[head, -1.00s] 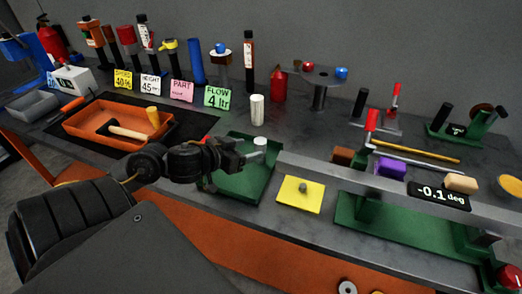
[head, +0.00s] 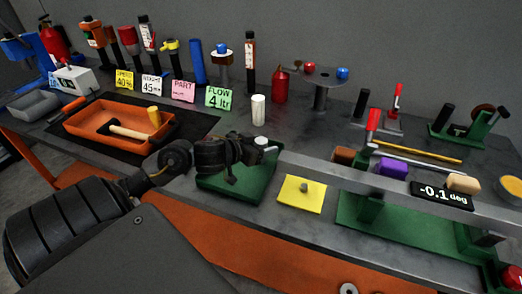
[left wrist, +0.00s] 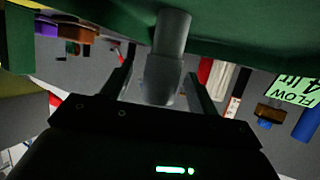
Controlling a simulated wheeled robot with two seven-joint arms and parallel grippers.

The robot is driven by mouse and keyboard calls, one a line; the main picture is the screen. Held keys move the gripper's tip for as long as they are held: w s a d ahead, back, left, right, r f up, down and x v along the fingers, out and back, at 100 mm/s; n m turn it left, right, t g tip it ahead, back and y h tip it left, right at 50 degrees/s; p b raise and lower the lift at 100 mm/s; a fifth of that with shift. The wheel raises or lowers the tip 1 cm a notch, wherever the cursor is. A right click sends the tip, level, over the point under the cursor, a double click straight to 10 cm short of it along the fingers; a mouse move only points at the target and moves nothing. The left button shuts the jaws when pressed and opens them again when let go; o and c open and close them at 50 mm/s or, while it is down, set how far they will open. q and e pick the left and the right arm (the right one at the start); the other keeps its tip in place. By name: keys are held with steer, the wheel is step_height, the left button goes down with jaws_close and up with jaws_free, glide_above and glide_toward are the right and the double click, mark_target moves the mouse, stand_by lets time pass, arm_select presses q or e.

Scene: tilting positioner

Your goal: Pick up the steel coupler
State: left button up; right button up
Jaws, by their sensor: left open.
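The steel coupler is a grey stepped cylinder; its pale top (head: 262,141) shows in the head view above the green plate (head: 262,187). In the left wrist view the coupler (left wrist: 171,58) stands out from the green surface, between my two fingers. My left gripper (head: 259,153) is open and at the coupler, its fingers on either side; it hides the coupler's lower part in the head view. In the left wrist view the left gripper (left wrist: 160,85) shows gaps beside the coupler, so I see no clear contact. My right gripper is not in view.
A yellow pad (head: 290,197) with a grey knob lies right of the green plate. A long grey beam (head: 325,168) starts close to the gripper. A white cylinder (head: 258,110) stands behind. An orange tray (head: 85,134) with a mallet is at left.

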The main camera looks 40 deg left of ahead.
mark_target(261, 140)
arm_select(q)
steer(key=c, duration=1.1)
steer(key=shift+c, duration=0.3)
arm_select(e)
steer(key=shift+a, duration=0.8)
